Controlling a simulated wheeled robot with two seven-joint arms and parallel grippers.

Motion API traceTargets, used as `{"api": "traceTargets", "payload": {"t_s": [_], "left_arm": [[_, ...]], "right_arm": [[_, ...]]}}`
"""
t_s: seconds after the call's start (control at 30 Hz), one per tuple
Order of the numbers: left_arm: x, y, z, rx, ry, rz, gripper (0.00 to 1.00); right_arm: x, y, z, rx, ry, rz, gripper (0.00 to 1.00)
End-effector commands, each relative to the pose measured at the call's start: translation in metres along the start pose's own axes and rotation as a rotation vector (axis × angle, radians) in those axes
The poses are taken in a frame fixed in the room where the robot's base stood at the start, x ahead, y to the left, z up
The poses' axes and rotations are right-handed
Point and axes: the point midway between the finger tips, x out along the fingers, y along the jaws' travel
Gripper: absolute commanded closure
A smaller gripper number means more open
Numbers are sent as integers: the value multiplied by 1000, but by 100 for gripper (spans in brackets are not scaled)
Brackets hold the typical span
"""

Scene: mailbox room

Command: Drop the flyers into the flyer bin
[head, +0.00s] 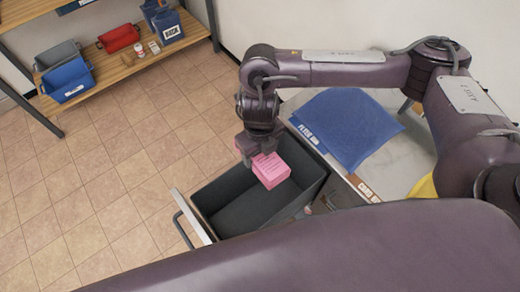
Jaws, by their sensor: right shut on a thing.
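My right gripper (258,150) is shut on a stack of pink flyers (273,173), pointing down. The flyers appear over the far part of an open dark grey drawer (212,188). I cannot tell how high they are above its floor. The drawer's visible floor is bare. A "FLYER BIN" label (306,132) is on the edge of the cabinet top beside the drawer. My left gripper is not in view.
The drawer front has a metal handle (181,216). A blue cloth-like sheet (348,128) lies on the cabinet top. A second label (366,190) is farther right. A wooden shelf (105,68) holds blue and red bins. The tiled floor between is clear.

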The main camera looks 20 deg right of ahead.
Motion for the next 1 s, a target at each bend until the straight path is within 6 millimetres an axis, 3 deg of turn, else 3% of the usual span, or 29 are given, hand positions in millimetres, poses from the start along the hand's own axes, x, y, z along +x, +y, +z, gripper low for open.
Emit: {"api": "traceTargets", "payload": {"t_s": [0.6,0.93,0.97,1.0], "left_arm": [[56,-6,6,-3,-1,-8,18],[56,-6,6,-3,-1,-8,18],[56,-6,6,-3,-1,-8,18],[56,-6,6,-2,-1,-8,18]], "right_arm": [[58,0,0,-10,-1,1,78],[59,0,0,-10,-1,1,78],[59,0,0,-10,-1,1,36],[59,0,0,-10,-1,1,30]]}}
